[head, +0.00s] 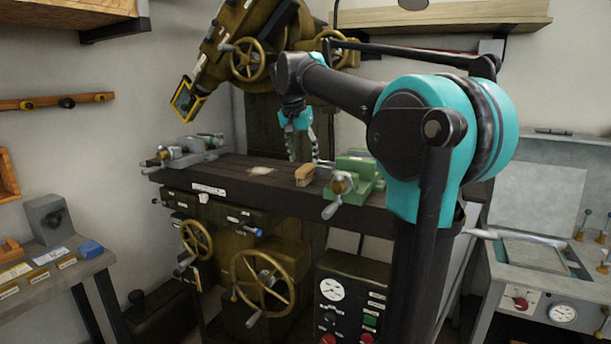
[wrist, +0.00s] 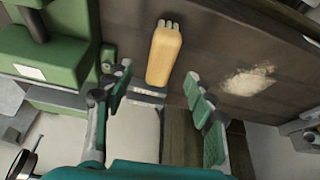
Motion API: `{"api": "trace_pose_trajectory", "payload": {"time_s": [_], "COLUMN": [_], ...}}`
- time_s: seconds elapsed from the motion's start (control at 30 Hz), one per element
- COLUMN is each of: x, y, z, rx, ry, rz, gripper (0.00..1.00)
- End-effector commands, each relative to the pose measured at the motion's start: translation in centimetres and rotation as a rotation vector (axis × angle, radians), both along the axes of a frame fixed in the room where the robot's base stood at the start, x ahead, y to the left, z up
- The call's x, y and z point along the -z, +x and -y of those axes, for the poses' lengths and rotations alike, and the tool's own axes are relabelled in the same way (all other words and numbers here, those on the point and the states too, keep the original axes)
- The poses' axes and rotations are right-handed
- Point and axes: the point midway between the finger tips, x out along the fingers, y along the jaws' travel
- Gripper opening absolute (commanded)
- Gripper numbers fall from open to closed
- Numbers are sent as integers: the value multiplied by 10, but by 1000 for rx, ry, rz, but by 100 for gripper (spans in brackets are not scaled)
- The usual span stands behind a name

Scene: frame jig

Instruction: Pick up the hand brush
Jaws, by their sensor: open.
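The hand brush (head: 304,174) lies on the dark machine table (head: 240,172), just left of the green vise. It has a tan wooden body. In the wrist view the hand brush (wrist: 164,54) is ahead of the fingers, roughly between them and nearer the left finger. My gripper (head: 305,149) is above the table, by the brush. In the wrist view my gripper (wrist: 160,88) has its fingers spread wide, with nothing held between them. I cannot tell from these views how high the fingers are above the brush.
A green vise (head: 358,172) stands close to the right of the brush; it fills the left of the wrist view (wrist: 62,50). A grey vise (head: 186,150) stands at the table's left end. Pale shavings (wrist: 248,80) lie on the table. Handwheels (head: 262,282) project below the table.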

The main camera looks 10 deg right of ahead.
Motion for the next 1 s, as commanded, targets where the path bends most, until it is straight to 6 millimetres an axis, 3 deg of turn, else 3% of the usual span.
{"api": "trace_pose_trajectory", "payload": {"time_s": [0.4, 0.73, 1.0], "x": [44, 50, 50], "y": [15, 17, 16], "z": [8, 9, 9], "rx": [1, 0, 1], "ry": [1, 0, 1], "rz": [2, 1, 2], "gripper": [55, 55, 22]}}
